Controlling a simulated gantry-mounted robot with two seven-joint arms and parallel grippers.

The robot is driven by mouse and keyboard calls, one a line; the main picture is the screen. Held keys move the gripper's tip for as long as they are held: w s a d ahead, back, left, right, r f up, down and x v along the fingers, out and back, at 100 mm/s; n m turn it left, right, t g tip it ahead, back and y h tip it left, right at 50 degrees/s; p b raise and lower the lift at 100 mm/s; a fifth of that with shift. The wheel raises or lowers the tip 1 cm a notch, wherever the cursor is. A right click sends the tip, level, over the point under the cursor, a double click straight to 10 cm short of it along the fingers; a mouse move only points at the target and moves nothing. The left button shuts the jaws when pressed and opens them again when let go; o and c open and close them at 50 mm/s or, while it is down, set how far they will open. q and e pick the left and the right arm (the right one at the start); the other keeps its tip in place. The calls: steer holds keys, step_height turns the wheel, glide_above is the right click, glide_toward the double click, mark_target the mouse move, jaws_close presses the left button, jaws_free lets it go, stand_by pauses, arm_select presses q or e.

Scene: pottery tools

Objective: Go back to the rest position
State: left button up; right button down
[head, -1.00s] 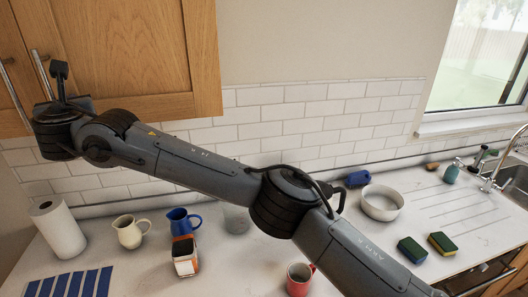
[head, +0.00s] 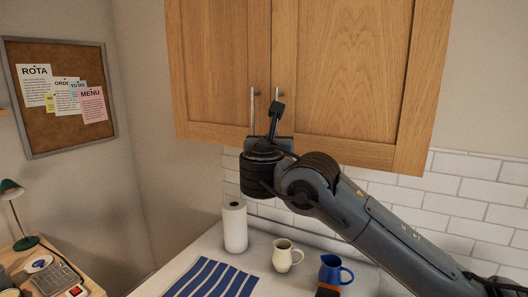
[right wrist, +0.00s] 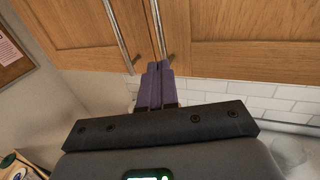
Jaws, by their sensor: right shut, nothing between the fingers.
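My right arm (head: 385,235) reaches from the lower right up to the wall cabinet (head: 345,75). Its wrist is in front of the two cabinet doors, near their vertical bar handles (head: 252,110). In the right wrist view the purple fingers of my right gripper (right wrist: 157,68) are together with nothing between them. They point at the cabinet doors, by the lower ends of the handles (right wrist: 118,38). I cannot tell whether they touch. The doors look shut. In the head view the wrist hides the fingers. My left gripper is not in view.
Below the arm, the counter (head: 205,245) holds a paper towel roll (head: 235,228), a cream jug (head: 286,256), a blue jug (head: 333,271) and a blue striped cloth (head: 212,280). A corkboard (head: 70,130) hangs on the left wall above a desk (head: 90,283).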

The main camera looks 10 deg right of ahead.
steer(key=s+a, duration=0.3)
steer(key=s, duration=0.1)
steer(key=s+a+f+m+g+y, duration=0.2)
steer(key=s+f+m, duration=0.15)
steer(key=f, duration=0.85)
steer(key=s+a+f+m+g+y, duration=0.1)
steer(key=s+f+m+g+y, duration=0.2)
steer(key=f, duration=1)
steer(key=s+a+f+m+g+y, duration=0.15)
steer(key=s+f+m, duration=0.3)
steer(key=f, duration=0.75)
steer(key=s+d+f+m+g, duration=0.2)
steer(key=s+d+f+m, duration=0.25)
steer(key=s+f, duration=0.3)
steer(key=s+d+f+m+g, duration=0.2)
steer(key=s+d+f+m, duration=0.1)
steer(key=s+f+m, duration=0.4)
steer(key=s+d+f+m+g+h, duration=0.15)
steer(key=s+d+f+m, duration=0.3)
steer(key=s, duration=0.45)
steer(key=s+d+f+m+g, duration=0.2)
steer(key=s+d+f+m, duration=0.3)
steer(key=s, duration=0.4)
step_height(320, 180, up, 27)
steer(key=d+n+p, duration=0.1)
steer(key=p, duration=2.4)
steer(key=shift+s+d, duration=0.25)
steer(key=shift+s, duration=0.05)
